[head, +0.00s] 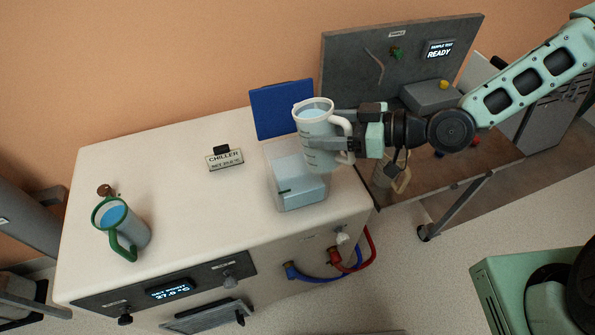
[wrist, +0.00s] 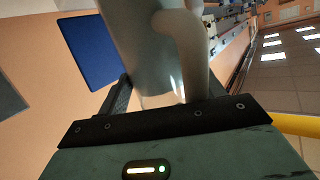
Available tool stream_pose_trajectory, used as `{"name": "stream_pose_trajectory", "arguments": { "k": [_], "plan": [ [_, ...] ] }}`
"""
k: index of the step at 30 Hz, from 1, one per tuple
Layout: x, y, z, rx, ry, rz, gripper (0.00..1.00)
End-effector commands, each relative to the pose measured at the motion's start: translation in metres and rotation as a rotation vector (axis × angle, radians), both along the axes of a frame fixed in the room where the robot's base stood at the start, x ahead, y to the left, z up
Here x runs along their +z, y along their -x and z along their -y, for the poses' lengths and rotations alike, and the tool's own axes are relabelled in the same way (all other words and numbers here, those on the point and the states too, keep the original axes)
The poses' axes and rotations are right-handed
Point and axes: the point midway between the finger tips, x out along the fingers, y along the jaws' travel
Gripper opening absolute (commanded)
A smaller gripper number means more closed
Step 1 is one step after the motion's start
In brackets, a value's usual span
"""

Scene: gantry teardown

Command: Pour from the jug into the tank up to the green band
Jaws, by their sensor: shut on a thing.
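My gripper (head: 352,128) is shut on a white jug (head: 314,122) with blue liquid in it. The jug is close to upright, above the back right part of the tank in the head view, its handle toward my gripper. In the wrist view the jug (wrist: 145,45) stands between the fingers. The clear tank (head: 296,195) sits on the right side of the chiller top and holds pale blue liquid. A short green mark (head: 284,191) shows on its front left. The jug hides the tank's back right. No stream of liquid is visible.
A second jug with a green rim and handle (head: 122,228) stands at the chiller's (head: 190,190) left. A CHILLER sign (head: 224,158) stands behind. A blue panel (head: 282,108) rises behind the tank. A bench (head: 465,170) with a grey backboard (head: 350,65) is at right.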

Motion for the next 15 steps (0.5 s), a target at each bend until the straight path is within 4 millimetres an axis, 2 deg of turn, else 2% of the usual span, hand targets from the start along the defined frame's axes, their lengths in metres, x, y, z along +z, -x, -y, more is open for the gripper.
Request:
{"name": "stream_pose_trajectory", "arguments": {
  "k": [15],
  "plan": [
    [-0.0015, 0.0015, 0.0028, 0.000, 0.033, -0.031, 0.13]
  ]
}}
